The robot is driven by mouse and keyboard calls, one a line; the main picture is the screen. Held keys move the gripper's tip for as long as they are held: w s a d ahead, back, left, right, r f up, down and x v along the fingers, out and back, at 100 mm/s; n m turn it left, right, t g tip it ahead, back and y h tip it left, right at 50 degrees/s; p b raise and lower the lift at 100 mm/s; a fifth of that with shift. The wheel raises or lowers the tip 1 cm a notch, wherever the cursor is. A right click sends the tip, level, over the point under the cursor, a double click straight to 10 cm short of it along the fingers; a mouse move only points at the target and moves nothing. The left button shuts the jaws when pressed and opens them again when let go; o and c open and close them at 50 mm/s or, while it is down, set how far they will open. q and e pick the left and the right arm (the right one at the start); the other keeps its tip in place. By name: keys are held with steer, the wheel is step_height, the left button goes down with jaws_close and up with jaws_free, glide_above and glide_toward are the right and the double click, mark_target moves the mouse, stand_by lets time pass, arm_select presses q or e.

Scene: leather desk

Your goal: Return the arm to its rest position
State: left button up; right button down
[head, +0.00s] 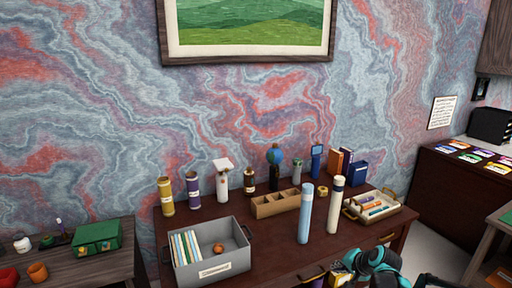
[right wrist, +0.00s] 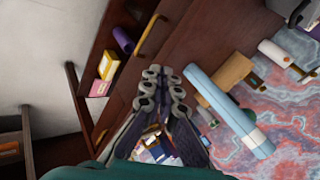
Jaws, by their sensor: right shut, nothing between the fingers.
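My right gripper (head: 352,258), teal and dark, is low in the head view at the front edge of the dark red desk (head: 275,238). In the right wrist view its fingers (right wrist: 163,72) are together with nothing between them. A light blue cylinder (head: 306,215) and a cream cylinder (head: 335,206) stand upright on the desk beyond the gripper. The blue cylinder (right wrist: 222,100) also shows in the right wrist view, to the right of the fingers and apart from them. My left gripper is not in view.
A grey bin (head: 212,262) with books and an orange ball stands at front left. A wooden divider box (head: 278,203) and a tray (head: 372,212) stand further back. A drawer handle (right wrist: 150,36) and small boxes (right wrist: 107,66) are near the fingers in the right wrist view.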

steer(key=s+a+r+n+h, duration=0.1)
steer(key=s+a+r+n, duration=0.25)
steer(key=s, duration=0.45)
steer(key=s+a+r+n, duration=0.2)
steer(key=s+a+r, duration=0.3)
steer(key=s, duration=0.3)
steer(key=s+a+f+n+h, duration=0.1)
steer(key=s+n, duration=0.3)
steer(key=s, duration=0.9)
steer(key=shift+s+a+f+h, duration=0.35)
steer(key=shift+a+f+h, duration=0.05)
steer(key=shift+a+f, duration=0.2)
